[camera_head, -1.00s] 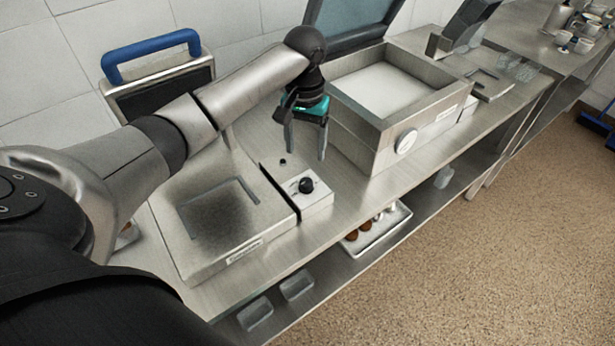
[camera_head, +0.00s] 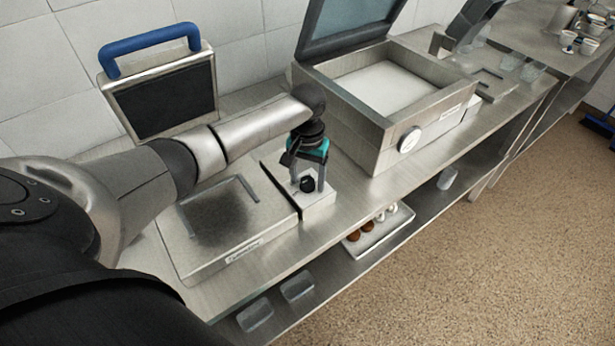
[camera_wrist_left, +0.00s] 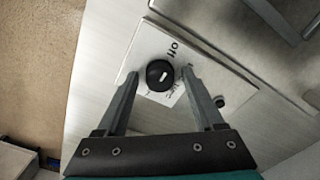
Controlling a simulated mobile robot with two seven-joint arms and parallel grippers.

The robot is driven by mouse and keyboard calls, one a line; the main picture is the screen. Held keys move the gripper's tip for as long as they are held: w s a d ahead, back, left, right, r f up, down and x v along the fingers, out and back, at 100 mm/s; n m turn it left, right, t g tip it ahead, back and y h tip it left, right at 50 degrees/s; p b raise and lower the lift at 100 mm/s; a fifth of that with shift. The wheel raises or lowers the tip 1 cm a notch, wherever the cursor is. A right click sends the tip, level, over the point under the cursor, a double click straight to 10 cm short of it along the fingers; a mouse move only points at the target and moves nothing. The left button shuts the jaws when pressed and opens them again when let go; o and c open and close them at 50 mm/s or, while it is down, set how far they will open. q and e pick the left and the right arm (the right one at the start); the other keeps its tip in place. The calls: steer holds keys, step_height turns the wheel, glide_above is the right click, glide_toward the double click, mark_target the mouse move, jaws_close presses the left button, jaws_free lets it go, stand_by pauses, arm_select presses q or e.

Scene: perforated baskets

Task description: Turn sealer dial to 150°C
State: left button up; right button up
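The sealer dial is a black round knob (camera_wrist_left: 160,75) with a white mark, on a pale panel (camera_wrist_left: 182,60) lettered "off" and other words too small to read. In the head view the knob (camera_head: 307,184) sits on the small control box at the right end of the flat sealer (camera_head: 190,258). My left gripper (camera_head: 307,186) points down over the box, its fingers on either side of the knob. In the left wrist view the left gripper (camera_wrist_left: 160,75) is open, with gaps between the fingers and the knob. My right gripper is not in view.
A blue-handled lid (camera_head: 160,95) stands upright behind the sealer. A steel machine with an open lid and white dial (camera_head: 409,140) stands to the right. A small black button (camera_wrist_left: 219,101) is beside the knob. A tray (camera_head: 380,232) is on the lower shelf.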

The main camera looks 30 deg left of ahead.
arm_select(q)
jaws_close()
stand_by(0.3)
